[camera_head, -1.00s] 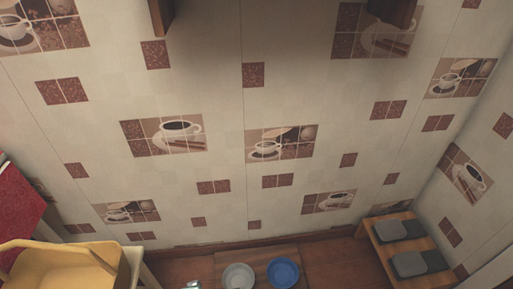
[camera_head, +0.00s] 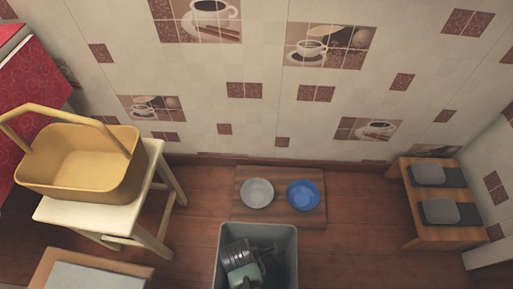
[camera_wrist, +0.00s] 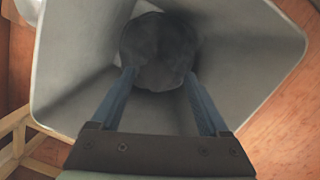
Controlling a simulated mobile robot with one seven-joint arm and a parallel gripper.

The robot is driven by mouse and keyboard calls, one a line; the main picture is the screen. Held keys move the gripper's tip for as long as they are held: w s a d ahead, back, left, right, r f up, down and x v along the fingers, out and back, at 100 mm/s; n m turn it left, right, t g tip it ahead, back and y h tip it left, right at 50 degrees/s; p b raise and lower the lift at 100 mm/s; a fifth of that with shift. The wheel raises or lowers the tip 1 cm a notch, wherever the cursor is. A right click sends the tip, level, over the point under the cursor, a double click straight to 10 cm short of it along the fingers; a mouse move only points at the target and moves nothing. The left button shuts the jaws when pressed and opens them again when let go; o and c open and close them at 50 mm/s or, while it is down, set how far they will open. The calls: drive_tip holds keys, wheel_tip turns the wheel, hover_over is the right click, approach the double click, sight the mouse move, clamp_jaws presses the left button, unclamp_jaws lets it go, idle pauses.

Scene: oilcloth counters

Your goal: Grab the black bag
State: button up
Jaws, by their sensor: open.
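A black bag (camera_wrist: 160,48), round and dark grey-black, lies at the bottom of a grey bin in the wrist view. The grey bin (camera_head: 283,236) stands on the floor at the bottom middle of the head view, and its pale inner walls (camera_wrist: 75,60) surround the bag in the wrist view. My gripper (camera_wrist: 161,76) points down into the bin, its two blue-grey fingers apart, with the tips at the bag's near left and right sides. I cannot tell whether they touch it. In the head view, my arm's end fills much of the bin's mouth and largely hides the bag.
A yellow basket (camera_head: 75,172) sits on a white stool (camera_head: 95,218) at left. A grey bowl (camera_head: 258,192) and a blue bowl (camera_head: 303,194) rest on a wooden board (camera_head: 280,217) behind the bin. A wooden bench (camera_head: 408,200) with grey items stands at right.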

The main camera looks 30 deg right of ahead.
drive_tip(key=f+b, duration=0.2)
drive_tip(key=f, duration=0.1)
drive_tip(key=f+b, duration=0.2)
drive_tip(key=shift+w+d+f, duration=0.1)
drive_tip(key=shift+w+d, duration=0.1)
drive_tip(key=shift+d, duration=0.15)
clamp_jaws()
